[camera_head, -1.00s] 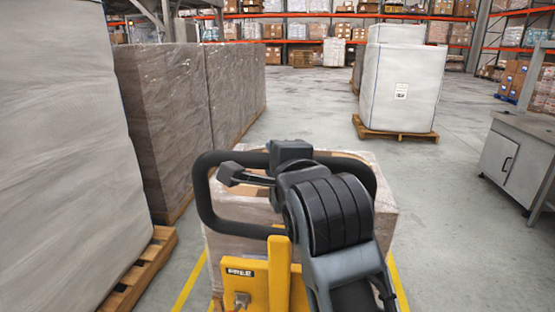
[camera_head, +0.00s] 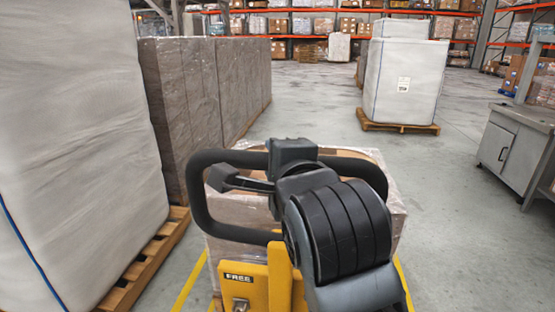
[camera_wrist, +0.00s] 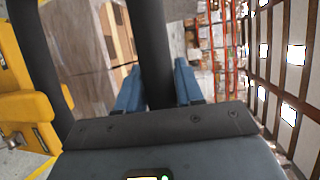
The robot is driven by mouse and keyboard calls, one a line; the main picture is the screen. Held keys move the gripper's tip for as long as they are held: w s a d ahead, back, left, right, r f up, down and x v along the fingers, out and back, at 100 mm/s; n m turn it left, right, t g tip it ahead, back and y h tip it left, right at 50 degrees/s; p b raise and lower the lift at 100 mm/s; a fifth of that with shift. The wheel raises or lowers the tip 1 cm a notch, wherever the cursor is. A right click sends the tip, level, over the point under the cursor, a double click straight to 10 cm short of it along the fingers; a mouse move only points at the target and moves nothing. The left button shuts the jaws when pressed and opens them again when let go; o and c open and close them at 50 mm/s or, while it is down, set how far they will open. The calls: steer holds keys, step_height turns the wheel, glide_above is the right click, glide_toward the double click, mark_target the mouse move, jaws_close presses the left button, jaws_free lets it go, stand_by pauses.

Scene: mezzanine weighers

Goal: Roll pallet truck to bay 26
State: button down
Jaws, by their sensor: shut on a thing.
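The yellow pallet truck (camera_head: 255,284) stands directly in front of me with its black loop handle (camera_head: 203,198) upright. Its front carries a label reading "FREE". A plastic-wrapped load of cartons (camera_head: 389,215) sits beyond the handle, on the truck's far side. My gripper (camera_head: 245,177) is at the top bar of the handle. In the wrist view, the two blue-grey fingers of my gripper (camera_wrist: 158,88) lie on either side of the black handle bar (camera_wrist: 152,50), shut on it. No bay number 26 is readable.
A tall white wrapped load (camera_head: 85,130) on a wooden pallet (camera_head: 150,262) stands close on the left, with brown wrapped stacks (camera_head: 205,95) behind it. A white load (camera_head: 405,80) on a pallet stands ahead right. A grey cabinet (camera_head: 512,155) is at right. Open floor lies between.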

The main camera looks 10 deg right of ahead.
steer(key=shift+a+f, duration=0.3)
steer(key=shift+f, duration=0.1)
steer(key=c, duration=0.9)
jaws_free()
steer(key=shift+w, duration=0.1)
steer(key=shift+o, duration=0.5)
steer(key=shift+d+r, duration=0.15)
steer(key=s+r+b, duration=0.1)
steer(key=s, duration=0.6)
steer(key=shift+s+d+r, duration=0.15)
steer(key=shift+s+d, duration=0.15)
steer(key=shift+s, duration=0.05)
